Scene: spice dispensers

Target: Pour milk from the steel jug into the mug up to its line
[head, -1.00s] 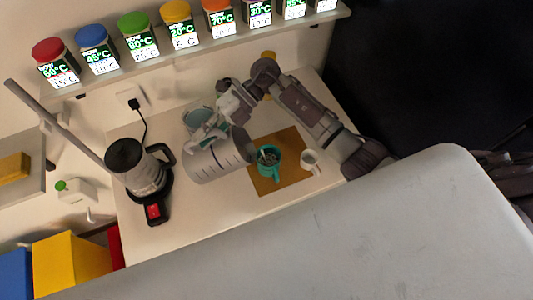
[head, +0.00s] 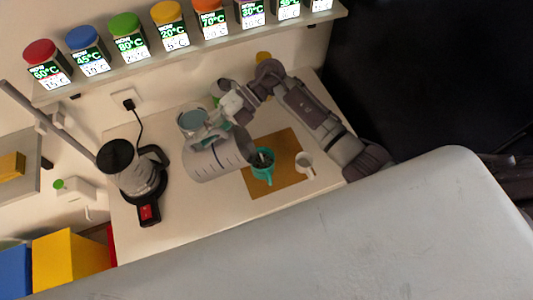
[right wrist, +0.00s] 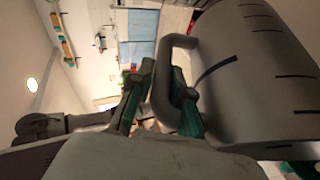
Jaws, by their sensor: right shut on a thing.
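The steel jug (head: 218,158), with dark marks along its side, is held off the table and tilted, its mouth toward the right. Its mouth is over the left part of the teal mug (head: 264,178), hiding part of the mug's rim. The mug stands upright on a brown mat (head: 284,184). Something pale shows inside the mug; its line and milk level cannot be made out. My right gripper (right wrist: 163,82) is shut on the jug's handle; the jug's side (right wrist: 255,75) fills the right of the right wrist view. My left gripper is not in view.
A small white cup (head: 304,163) stands on the mat right of the mug. A black-lidded kettle (head: 135,172) is left of the jug. A light-blue round vessel (head: 191,120) stands behind the jug. Colour-lidded dispensers (head: 131,38) line a shelf above. The table front is clear.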

